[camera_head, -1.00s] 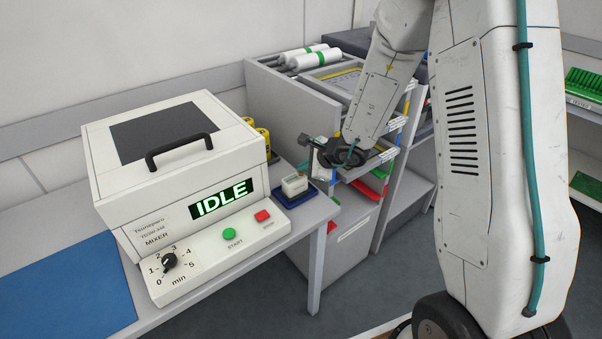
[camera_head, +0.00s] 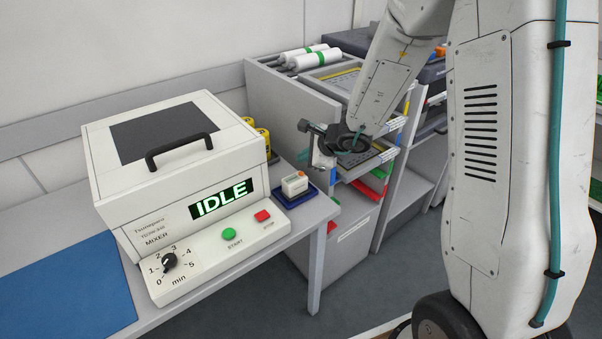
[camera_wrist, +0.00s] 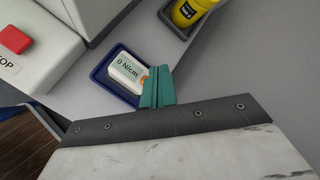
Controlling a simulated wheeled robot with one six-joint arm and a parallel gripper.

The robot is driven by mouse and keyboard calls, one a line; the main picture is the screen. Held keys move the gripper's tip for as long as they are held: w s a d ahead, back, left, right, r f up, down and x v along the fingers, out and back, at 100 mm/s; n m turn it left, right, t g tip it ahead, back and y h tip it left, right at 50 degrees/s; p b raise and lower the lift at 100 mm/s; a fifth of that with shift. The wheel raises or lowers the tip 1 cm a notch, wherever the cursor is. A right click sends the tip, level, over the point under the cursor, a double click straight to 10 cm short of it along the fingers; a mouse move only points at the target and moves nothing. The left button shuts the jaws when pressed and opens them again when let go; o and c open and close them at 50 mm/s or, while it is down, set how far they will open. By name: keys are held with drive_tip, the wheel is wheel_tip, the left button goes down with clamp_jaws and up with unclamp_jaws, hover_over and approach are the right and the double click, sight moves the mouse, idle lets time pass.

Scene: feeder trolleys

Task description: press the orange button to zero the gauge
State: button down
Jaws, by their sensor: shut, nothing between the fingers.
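The gauge is a small white box with a display; it sits in a blue tray (camera_head: 284,199) on the bench, right of the mixer. In the wrist view the gauge (camera_wrist: 125,70) reads "0 N/cm". A sliver of its orange button (camera_wrist: 145,79) shows at its right end, partly hidden by my fingers. My gripper (camera_wrist: 158,72) has its teal fingers shut and empty; in this view they overlap the button end. In the head view my gripper's dark body is above and right of the gauge (camera_head: 294,184), apart from it. I see no contact.
The white mixer (camera_head: 150,185) with black handle and "IDLE" display stands left of the gauge. Yellow containers (camera_head: 263,142) stand behind it, one also in the wrist view (camera_wrist: 188,12). A grey trolley (camera_head: 280,105) with white rolls is behind my gripper. A blue mat lies at left.

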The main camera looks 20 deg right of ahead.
drive_tip(key=shift+r, duration=1.3)
drive_tip(key=s+a+r+n+g+y, duration=0.2)
drive_tip(key=s+a+r+n+g, duration=0.15)
drive_tip(key=s+n, duration=0.35)
drive_tip(key=s+a+r+n+g+y, duration=0.15)
drive_tip(key=s+a+r+n, duration=0.3)
drive_tip(key=s, duration=0.45)
drive_tip(key=s+d+r+n+h, duration=0.4)
drive_tip(key=s+d, duration=0.1)
drive_tip(key=s, duration=0.5)
drive_tip(key=s+d+r+n+g+h, duration=0.1)
drive_tip(key=s+d+r+n+h, duration=0.3)
drive_tip(key=s, duration=0.7)
drive_tip(key=shift+d+r+n+g, duration=0.3)
drive_tip(key=shift+d+r+n, duration=0.35)
drive_tip(key=shift+d+n, duration=0.1)
